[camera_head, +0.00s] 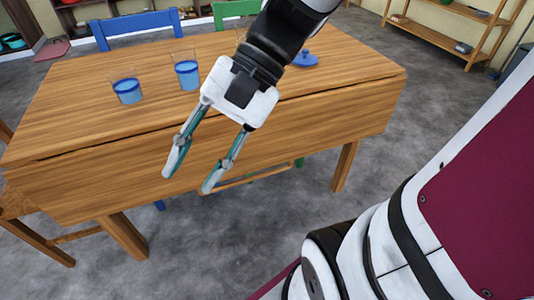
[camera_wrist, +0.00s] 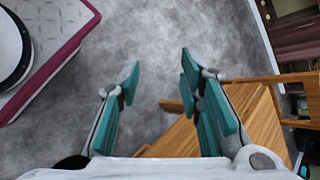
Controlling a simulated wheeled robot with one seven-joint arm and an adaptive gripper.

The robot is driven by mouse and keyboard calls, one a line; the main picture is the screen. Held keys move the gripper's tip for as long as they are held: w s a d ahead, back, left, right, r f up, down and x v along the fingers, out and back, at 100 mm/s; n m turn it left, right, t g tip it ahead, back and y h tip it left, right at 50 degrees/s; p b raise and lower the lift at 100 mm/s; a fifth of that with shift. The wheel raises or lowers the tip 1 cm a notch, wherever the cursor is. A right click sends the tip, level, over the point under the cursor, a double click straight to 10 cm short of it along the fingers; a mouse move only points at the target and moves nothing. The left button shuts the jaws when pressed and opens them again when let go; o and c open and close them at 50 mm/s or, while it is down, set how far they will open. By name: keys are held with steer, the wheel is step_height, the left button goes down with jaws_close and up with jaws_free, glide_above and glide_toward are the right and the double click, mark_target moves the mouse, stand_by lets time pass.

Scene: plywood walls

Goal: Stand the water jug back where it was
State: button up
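My gripper (camera_head: 190,180) hangs in front of the near side of the wooden table (camera_head: 90,130), its fingers apart and nothing between them. In the wrist view my gripper (camera_wrist: 159,80) also shows open and empty over the grey floor. I cannot make out a water jug for certain in either view. A blue round object (camera_head: 305,59) on the table, right of my arm, is partly covered by it; I cannot tell whether it belongs to a jug. Two clear tumblers with blue contents, a left one (camera_head: 127,89) and a right one (camera_head: 187,74), stand upright on the table.
A blue chair (camera_head: 150,22) and a green chair (camera_head: 232,9) stand behind the table. A wooden shelf (camera_head: 440,37) is at the back right. My arm crosses above the tabletop and hides part of it. The tabletop's left front is clear.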

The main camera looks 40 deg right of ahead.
steer(key=s+d+f+n+h, duration=0.1)
steer(key=s+d+n+h, duration=0.7)
steer(key=s, duration=0.3)
steer(key=shift+s+f+n+t+h, duration=0.2)
steer(key=shift+n+t+h, duration=0.2)
steer(key=shift+h, duration=0.2)
